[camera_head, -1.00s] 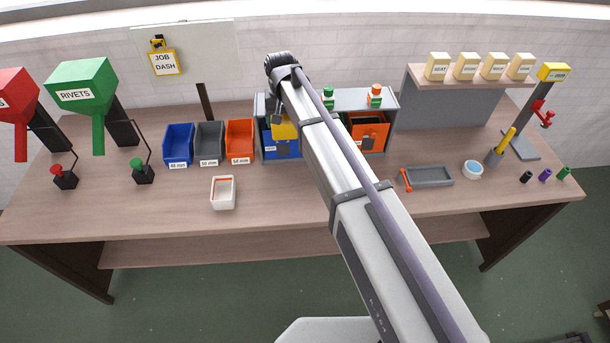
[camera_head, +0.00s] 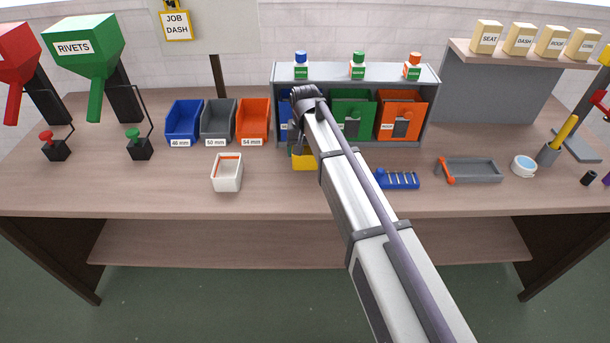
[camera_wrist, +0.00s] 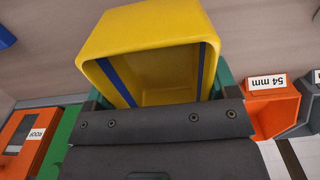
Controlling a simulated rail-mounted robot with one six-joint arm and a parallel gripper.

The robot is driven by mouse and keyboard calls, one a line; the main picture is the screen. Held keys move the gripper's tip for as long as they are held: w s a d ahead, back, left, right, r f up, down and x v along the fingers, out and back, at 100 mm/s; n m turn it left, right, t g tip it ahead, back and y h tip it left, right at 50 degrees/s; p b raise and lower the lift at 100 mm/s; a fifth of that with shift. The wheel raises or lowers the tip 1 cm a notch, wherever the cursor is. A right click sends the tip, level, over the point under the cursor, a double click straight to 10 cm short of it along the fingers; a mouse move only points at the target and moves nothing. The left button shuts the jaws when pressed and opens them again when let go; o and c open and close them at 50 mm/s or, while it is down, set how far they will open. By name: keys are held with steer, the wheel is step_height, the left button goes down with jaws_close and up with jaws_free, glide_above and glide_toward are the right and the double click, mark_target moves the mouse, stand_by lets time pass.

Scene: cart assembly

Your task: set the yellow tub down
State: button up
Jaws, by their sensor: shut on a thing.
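The yellow tub (camera_head: 303,162) is in front of the rack's left end, over the workbench, mostly hidden behind my arm in the head view. In the wrist view the tub (camera_wrist: 140,35) fills the upper middle, with its open mouth towards the camera and blue strips inside. My gripper (camera_wrist: 160,92) is shut on the tub, with a green finger on each side of it. In the head view the gripper (camera_head: 299,143) is largely covered by the arm. I cannot tell whether the tub touches the bench top.
A white container (camera_head: 227,173) stands left of the tub. Blue, grey and orange (camera_head: 253,121) bins stand behind it. A rack (camera_head: 435,90) with green and orange bins is behind, and a blue slotted piece (camera_head: 398,180) lies to the right. The bench front (camera_head: 270,200) is clear.

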step_height(320, 180, down, 5)
steer(key=b, duration=0.4)
steer(key=shift+r, duration=0.3)
steer(key=shift+f, duration=0.25)
steer(key=o, duration=0.8)
steer(key=shift+r, duration=0.1)
steer(key=shift+o, duration=0.2)
step_height(320, 180, up, 13)
steer(key=p, duration=1.3)
steer(key=s+d+m, duration=0.1)
steer(key=s+d, duration=2.2)
steer(key=s, duration=0.1)
steer(key=shift+s+f+b, duration=0.3)
steer(key=shift+f+b, duration=0.05)
steer(key=shift+b, duration=0.05)
